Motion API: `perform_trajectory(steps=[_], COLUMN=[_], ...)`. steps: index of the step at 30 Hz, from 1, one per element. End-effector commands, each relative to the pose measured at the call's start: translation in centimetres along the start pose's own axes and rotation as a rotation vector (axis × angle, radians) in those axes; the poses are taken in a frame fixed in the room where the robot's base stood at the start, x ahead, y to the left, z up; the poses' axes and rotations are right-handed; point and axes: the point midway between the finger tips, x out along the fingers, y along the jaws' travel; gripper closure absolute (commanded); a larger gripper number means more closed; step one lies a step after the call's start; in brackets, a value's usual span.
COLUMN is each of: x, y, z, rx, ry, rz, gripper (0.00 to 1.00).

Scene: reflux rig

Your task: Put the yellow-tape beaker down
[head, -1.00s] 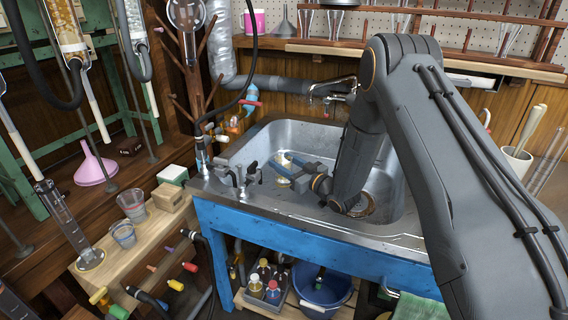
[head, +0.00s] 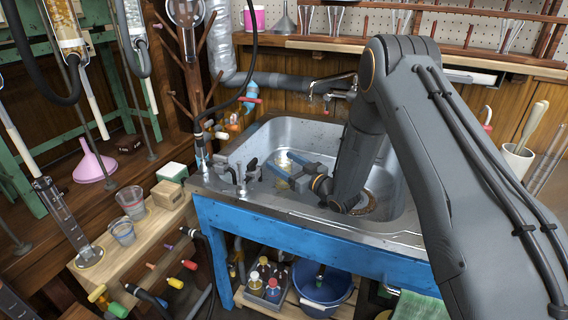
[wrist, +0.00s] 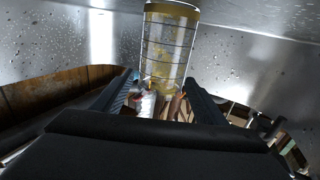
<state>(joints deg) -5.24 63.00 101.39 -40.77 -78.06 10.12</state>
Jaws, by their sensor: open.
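The yellow-tape beaker (wrist: 168,45) is a clear cylinder with a yellowish band and dark lines, upright in the wrist view. It shows small and partly hidden inside the sink in the head view (head: 283,181). My gripper (head: 280,161) is low inside the sink, fingers pointing left at the beaker. In the wrist view my gripper's fingers (wrist: 160,88) are spread apart, with the beaker beyond and between their tips. I cannot tell if a finger touches it. The beaker's base is hidden.
The steel sink (head: 262,145) has walls close around my gripper. A tap (head: 335,92) hangs at its back. Two other beakers (head: 131,203) stand on a wooden bench to the left. A blue bucket (head: 322,290) and bottles are under the sink.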

Motion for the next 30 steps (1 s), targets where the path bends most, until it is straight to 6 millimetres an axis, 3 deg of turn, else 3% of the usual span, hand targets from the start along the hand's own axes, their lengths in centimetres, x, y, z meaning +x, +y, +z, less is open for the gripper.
perform_trajectory(steps=[6, 15, 21, 30], x=[0.0, -5.2, -7.2, -7.3], y=[0.0, 0.1, 0.1, 0.7], z=[-1.5, -1.2, -1.2, -1.9], rx=[-0.001, 0.002, 0.000, -0.015], ry=[0.002, -0.001, 0.000, -0.046], rz=[0.000, 0.002, 0.001, 0.028], gripper=[0.34, 0.34, 0.34, 0.34])
